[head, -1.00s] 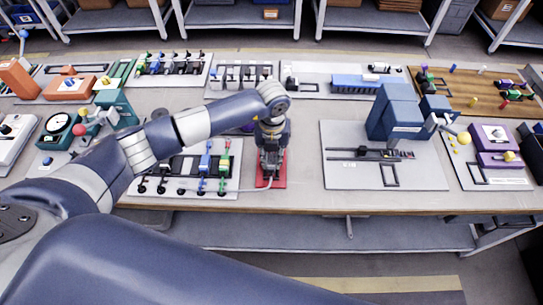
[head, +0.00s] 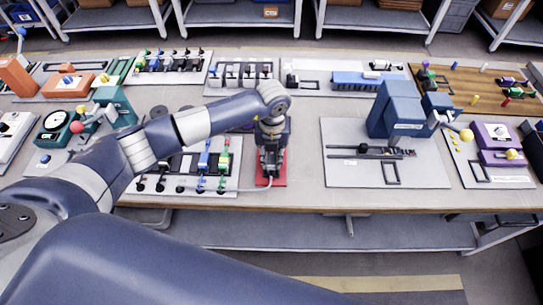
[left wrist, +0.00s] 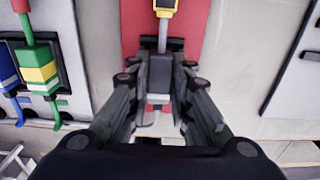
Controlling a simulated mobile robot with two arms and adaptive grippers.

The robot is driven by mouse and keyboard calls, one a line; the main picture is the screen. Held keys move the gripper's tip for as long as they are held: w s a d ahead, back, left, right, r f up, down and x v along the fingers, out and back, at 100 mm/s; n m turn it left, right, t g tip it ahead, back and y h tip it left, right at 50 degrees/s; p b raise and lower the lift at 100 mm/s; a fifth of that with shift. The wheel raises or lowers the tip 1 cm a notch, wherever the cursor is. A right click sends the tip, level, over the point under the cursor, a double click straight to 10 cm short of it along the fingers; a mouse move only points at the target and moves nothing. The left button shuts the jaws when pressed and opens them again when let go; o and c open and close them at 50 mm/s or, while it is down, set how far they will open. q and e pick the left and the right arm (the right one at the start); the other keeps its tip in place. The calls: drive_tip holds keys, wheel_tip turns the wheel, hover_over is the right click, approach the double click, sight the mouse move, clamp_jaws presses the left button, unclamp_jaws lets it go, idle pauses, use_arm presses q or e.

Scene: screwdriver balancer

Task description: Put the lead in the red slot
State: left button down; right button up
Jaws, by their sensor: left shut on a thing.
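My left gripper (head: 268,178) points down over a red plate (head: 281,178) near the table's front edge. In the left wrist view the gripper (left wrist: 160,100) is shut, with its fingers on both sides of a dark grey block, which looks like the end of the lead (left wrist: 160,72). A pale cable (head: 235,188) runs left from under the gripper across the white board. The red plate (left wrist: 205,30) lies beneath the fingers. The fingers hide any slot opening below, and I cannot tell whether the block touches the plate. My right gripper is out of view.
A yellow-topped part (left wrist: 165,8) stands just beyond the fingers. A board with a blue machine (head: 393,112) stands to the right, past bare table.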

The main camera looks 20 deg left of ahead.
use_arm(q)
drive_tip(key=c, duration=1.4)
unclamp_jaws()
drive_tip(key=shift+o, duration=0.2)
drive_tip(key=shift+r, duration=0.1)
wheel_tip(320, 180, up, 12)
drive_tip(key=shift+d, duration=0.1)
